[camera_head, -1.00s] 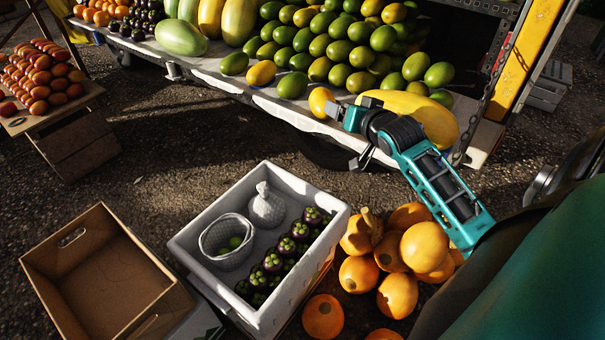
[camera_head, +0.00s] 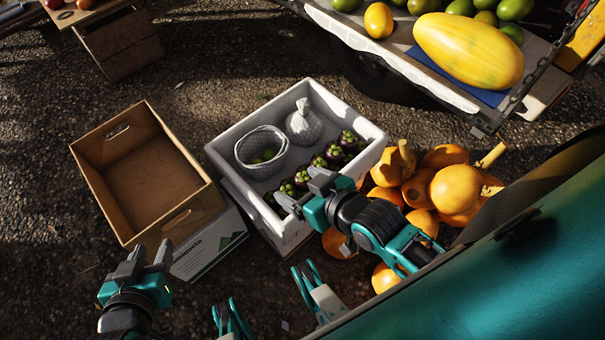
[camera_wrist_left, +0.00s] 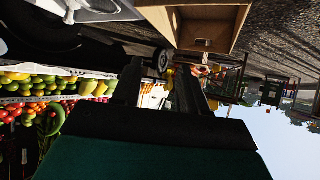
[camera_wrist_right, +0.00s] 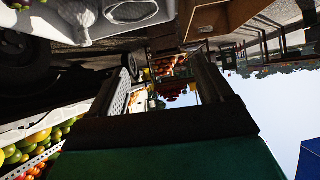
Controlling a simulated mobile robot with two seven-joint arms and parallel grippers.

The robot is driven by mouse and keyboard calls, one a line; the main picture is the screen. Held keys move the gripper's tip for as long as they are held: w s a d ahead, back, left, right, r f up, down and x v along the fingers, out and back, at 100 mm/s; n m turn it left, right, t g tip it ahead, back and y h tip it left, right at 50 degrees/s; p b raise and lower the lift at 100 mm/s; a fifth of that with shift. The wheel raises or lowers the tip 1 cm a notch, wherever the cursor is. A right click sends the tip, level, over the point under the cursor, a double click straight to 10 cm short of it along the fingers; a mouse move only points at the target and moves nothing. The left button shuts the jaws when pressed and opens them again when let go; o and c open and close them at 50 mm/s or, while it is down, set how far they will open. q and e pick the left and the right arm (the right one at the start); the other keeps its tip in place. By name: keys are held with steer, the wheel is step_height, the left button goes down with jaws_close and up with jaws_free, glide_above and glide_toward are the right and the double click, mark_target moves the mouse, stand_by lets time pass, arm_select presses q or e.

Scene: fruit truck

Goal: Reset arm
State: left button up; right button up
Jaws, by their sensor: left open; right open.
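My left gripper (camera_head: 146,258) is at the lower left of the head view, below the cardboard box. It is open, with nothing between its fingers. My right gripper (camera_head: 298,192) is in front of the near side of the white crate in the head view and hides part of its rim. It is open and empty. In the left wrist view, the two dark fingers stand apart with background between them. The right wrist view also shows its fingers apart and nothing held.
The white crate (camera_head: 376,150) holds mangosteens, a basket (camera_head: 262,152) and a net-wrapped item (camera_head: 304,122). An empty cardboard box (camera_head: 92,187) stands left of it. Orange pumpkins (camera_head: 455,189) lie to its right. The truck bed (camera_head: 452,88) with a large yellow fruit (camera_head: 467,50) is at upper right.

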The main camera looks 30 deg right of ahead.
arm_select(q)
steer(key=s+a+r+y+p, duration=0.1)
steer(key=a+r+p, duration=0.2)
steer(key=r+p, duration=0.5)
steer(key=p, duration=0.5)
steer(key=shift+s+r, duration=0.3)
arm_select(e)
steer(key=s+d+r, duration=0.1)
steer(key=d+r, duration=0.2)
steer(key=r, duration=0.5)
steer(key=shift+s+r+h, duration=0.2)
steer(key=shift+r+h, duration=0.15)
steer(key=shift+h, duration=0.05)
